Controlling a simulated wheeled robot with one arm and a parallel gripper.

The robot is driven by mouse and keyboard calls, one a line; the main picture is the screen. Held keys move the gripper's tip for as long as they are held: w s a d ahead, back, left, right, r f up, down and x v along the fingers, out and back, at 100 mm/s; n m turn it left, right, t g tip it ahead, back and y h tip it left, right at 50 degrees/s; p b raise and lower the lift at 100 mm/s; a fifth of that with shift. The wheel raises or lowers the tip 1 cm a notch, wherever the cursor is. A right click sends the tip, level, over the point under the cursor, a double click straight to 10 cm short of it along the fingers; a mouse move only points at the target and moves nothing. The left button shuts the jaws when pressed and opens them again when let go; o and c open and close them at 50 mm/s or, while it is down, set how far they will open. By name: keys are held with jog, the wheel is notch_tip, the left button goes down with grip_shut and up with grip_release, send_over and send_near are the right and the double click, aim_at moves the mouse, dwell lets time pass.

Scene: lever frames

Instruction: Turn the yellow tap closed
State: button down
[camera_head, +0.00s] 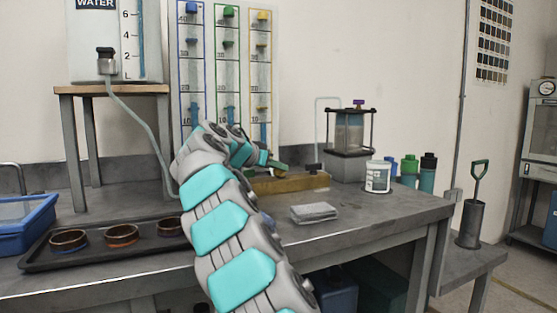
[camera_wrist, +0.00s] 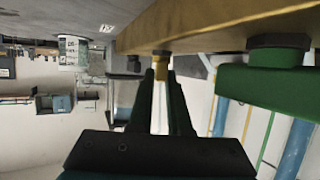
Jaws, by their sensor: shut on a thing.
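The yellow tap (camera_wrist: 157,66) shows in the wrist view as a small yellow piece under the brass-coloured manifold bar (camera_wrist: 210,22). My gripper (camera_wrist: 161,78) has its two dark fingers shut on it, one on each side. The fingers hide most of the tap, so I cannot tell its angle. A green tap lever (camera_wrist: 265,85) lies to the right of the fingers, apart from them.
A panel with blue, green and yellow framed tubes (camera_head: 228,70) stands behind. A clear tank (camera_head: 350,135) and white tub (camera_head: 378,176) are at the right. A grey pad (camera_head: 314,212) lies in front. A dark tray (camera_head: 95,262) with bowls is at the left.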

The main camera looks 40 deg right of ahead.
jog(key=shift+w+m+g+p, duration=0.1)
jog(key=shift+m+g+p, duration=0.5)
jog(key=shift+p, duration=0.05)
jog(key=c, duration=0.9)
grip_release()
jog(key=shift+o, duration=0.2)
jog(key=v, duration=0.8)
jog(key=shift+b, duration=0.3)
jog(key=shift+f, duration=0.1)
